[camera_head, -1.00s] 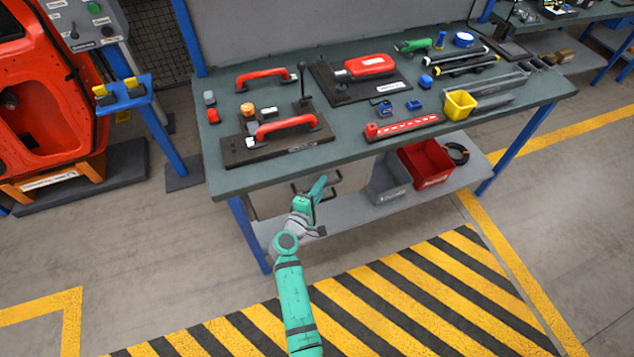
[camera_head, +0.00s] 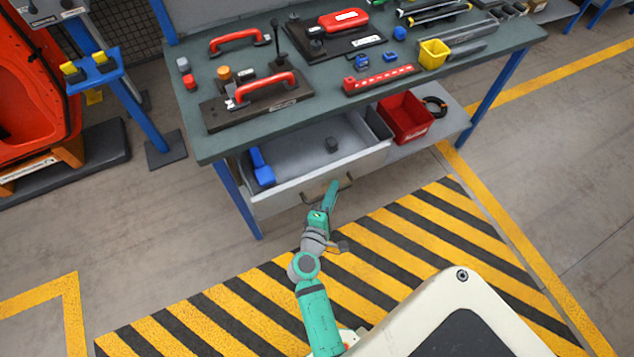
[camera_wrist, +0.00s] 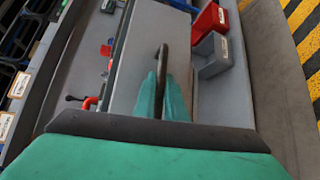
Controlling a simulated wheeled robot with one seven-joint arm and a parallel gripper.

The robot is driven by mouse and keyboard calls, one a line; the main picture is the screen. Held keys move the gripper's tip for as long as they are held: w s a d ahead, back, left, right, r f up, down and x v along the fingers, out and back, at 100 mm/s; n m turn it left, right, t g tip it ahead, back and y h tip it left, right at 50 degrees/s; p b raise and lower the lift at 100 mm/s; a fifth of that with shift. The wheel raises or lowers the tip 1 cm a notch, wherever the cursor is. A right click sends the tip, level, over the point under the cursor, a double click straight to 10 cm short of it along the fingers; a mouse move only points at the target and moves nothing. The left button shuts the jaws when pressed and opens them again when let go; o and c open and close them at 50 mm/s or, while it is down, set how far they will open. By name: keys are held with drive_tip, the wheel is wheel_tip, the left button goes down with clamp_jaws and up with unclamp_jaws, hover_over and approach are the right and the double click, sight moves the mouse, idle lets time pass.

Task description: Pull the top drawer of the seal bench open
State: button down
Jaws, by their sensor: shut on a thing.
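The top drawer (camera_head: 285,188) of the seal bench (camera_head: 199,142) stands pulled out from under the left part of the worktop. The drawer's bar handle (camera_wrist: 164,62) runs between my fingers in the wrist view, against the drawer's pale front (camera_wrist: 140,60). My gripper (camera_wrist: 163,95) is shut on that handle. In the head view my gripper (camera_head: 330,192) is at the drawer's front, and its fingertips partly cover the handle.
A red bin (camera_head: 405,120) sits on the lower shelf right of the drawer. A blue stand (camera_head: 125,90) is at the left. Striped floor (camera_head: 400,230) lies in front.

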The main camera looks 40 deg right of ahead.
drive_tip(key=shift+s, duration=0.3)
drive_tip(key=c, duration=2.1)
unclamp_jaws()
drive_tip(key=shift+a, duration=0.1)
drive_tip(key=v, duration=1)
drive_tip(key=shift+s+a, duration=0.25)
drive_tip(key=shift+r, duration=0.1)
